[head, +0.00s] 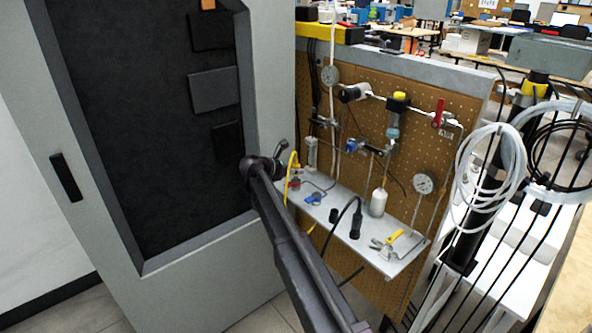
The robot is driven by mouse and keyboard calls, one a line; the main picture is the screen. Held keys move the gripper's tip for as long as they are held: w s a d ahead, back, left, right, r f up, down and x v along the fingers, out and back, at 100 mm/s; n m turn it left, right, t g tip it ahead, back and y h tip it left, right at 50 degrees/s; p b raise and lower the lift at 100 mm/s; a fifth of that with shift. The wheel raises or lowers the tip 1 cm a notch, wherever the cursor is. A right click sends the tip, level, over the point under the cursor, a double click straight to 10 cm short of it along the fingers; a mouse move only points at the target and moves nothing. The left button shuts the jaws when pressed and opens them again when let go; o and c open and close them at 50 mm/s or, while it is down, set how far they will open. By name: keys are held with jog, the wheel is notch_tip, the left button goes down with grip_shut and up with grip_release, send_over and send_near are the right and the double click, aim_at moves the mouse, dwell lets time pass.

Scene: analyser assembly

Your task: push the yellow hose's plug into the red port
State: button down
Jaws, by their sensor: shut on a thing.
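The yellow hose (293,163) shows as a thin loop right beside my gripper (284,178), at the left end of the grey shelf. My gripper is small and dark here, at the far end of my arm, and it is shut on the hose's end. The plug itself is hidden or too small to make out. A small red part (294,184), which looks like the red port, lies close beside my gripper at the shelf's left end. I cannot tell whether plug and port touch.
The grey shelf (336,205) holds a blue clip (313,198), a black cable plug (355,228), a white bottle (378,202) and a yellow-handled tool (392,240). Behind it, a pegboard (410,155) carries gauges and valves. A dark-panelled cabinet (270,60) stands close on the left.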

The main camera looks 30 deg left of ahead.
jog(key=shift+f+b, duration=1)
jog(key=shift+f, duration=0.05)
dwell(1.3)
jog(key=shift+c, duration=1.5)
grip_release()
jog(key=shift+r, duration=0.15)
notch_tip(320, 180, up, 2)
jog(key=p, duration=0.2)
jog(key=shift+r+p, duration=0.25)
jog(key=shift+p, duration=0.15)
jog(key=shift+s+a+r+p, duration=0.15)
jog(key=shift+s+r+p, duration=0.1)
jog(key=shift+r+p, duration=0.45)
jog(key=s+d, duration=0.3)
jog(key=d, duration=0.3)
jog(key=s+d, duration=0.3)
jog(key=d, duration=0.3)
jog(key=s+d, duration=0.3)
jog(key=d, duration=0.4)
jog(key=shift+r, duration=0.1)
